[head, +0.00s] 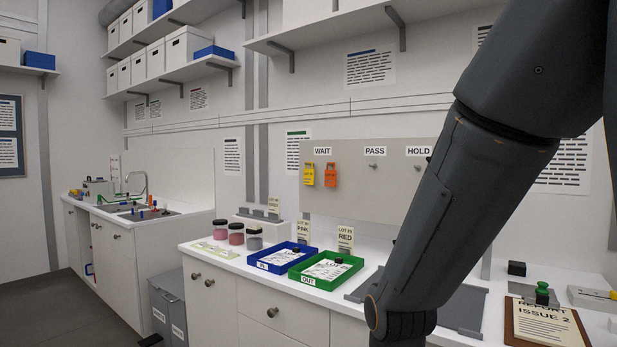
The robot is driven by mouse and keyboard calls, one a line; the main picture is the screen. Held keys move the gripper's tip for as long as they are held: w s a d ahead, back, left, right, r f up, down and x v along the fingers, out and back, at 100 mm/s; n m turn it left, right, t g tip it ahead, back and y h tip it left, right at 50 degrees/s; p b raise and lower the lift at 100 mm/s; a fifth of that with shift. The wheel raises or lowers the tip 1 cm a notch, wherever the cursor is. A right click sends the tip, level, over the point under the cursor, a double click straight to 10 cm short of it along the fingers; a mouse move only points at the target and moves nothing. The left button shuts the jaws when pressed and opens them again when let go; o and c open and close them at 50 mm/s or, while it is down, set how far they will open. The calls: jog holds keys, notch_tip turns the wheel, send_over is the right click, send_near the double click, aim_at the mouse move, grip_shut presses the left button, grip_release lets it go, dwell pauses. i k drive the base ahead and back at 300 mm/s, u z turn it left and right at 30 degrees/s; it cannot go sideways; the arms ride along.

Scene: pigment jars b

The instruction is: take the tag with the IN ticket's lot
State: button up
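The blue tray (262,263) on the counter holds a white ticket (286,257) with a dark knob on it. The tray's front label seems to read IN, and the ticket's print is too small to read. The green tray (299,279), labelled OUT, holds another ticket (325,269) with a dark knob. A yellow tag (309,175) and an orange tag (330,175) hang side by side under WAIT on the wall board (385,207). Their lot print is unreadable. My arm crosses the right side; my gripper is out of view.
Three jars (236,233) stand left of the trays. Lot cards stand behind the trays; one reads RED (345,238), another seems to read PINK (303,230). The PASS peg (374,166) is bare. A clipboard (546,325) lies at right.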

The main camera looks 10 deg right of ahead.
aim_at(330, 175)
jog(key=u, duration=0.55)
jog(key=k, duration=1.3)
jog(key=u, duration=0.85)
jog(key=i, duration=2.9)
jog(key=z, duration=0.8)
jog(key=i, duration=0.85)
jog(key=z, duration=0.9)
